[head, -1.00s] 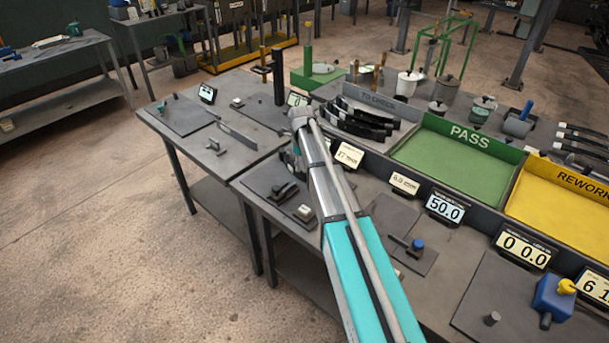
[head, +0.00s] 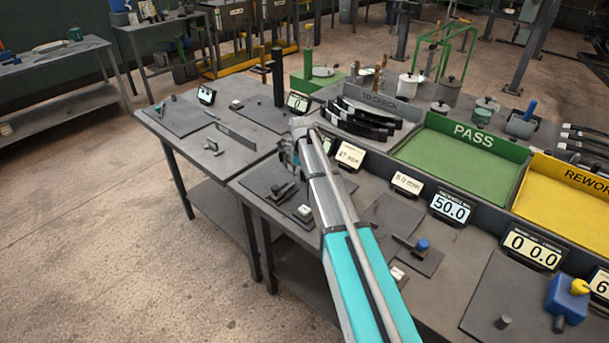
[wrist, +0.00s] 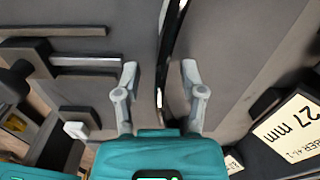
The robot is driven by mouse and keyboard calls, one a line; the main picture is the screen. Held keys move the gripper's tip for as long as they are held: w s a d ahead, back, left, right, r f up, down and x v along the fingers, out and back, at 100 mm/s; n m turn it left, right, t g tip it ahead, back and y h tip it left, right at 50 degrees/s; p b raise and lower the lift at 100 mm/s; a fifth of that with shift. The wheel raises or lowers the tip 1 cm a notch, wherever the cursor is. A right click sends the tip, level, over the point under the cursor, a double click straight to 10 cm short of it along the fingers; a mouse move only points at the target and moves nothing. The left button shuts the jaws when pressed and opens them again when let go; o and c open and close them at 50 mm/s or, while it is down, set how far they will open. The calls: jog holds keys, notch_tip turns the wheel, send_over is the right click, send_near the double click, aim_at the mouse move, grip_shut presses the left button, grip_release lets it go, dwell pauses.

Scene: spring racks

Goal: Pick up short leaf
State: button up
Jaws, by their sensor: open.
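My gripper (wrist: 160,67) is open in the wrist view, with its two grey fingers apart. A thin, dark, slightly curved strip with bright edges (wrist: 173,28) runs down the picture and reaches between the fingertips. It looks like a leaf seen on edge and may be the short leaf, but I cannot tell for sure. No grip on it shows. In the head view my gripper (head: 290,152) is low over the near bench, mostly hidden by my arm. Several black curved leaves (head: 362,122) lie stacked in the TO CHECK tray (head: 402,108), beyond my gripper.
The 27 mm sign (wrist: 292,128) stands close on the right in the wrist view. Fixtures (wrist: 75,58) lie on the left. The green PASS tray (head: 465,158) and yellow REWORK tray (head: 555,205) are to the right. Open floor (head: 120,250) lies left of the benches.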

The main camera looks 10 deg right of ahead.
dwell(0.3)
grip_shut()
jog(key=shift+r, duration=0.25)
dwell(0.4)
notch_tip(320, 180, up, 10)
jog(key=p, duration=1)
jog(key=shift+f, duration=0.25)
dwell(0.4)
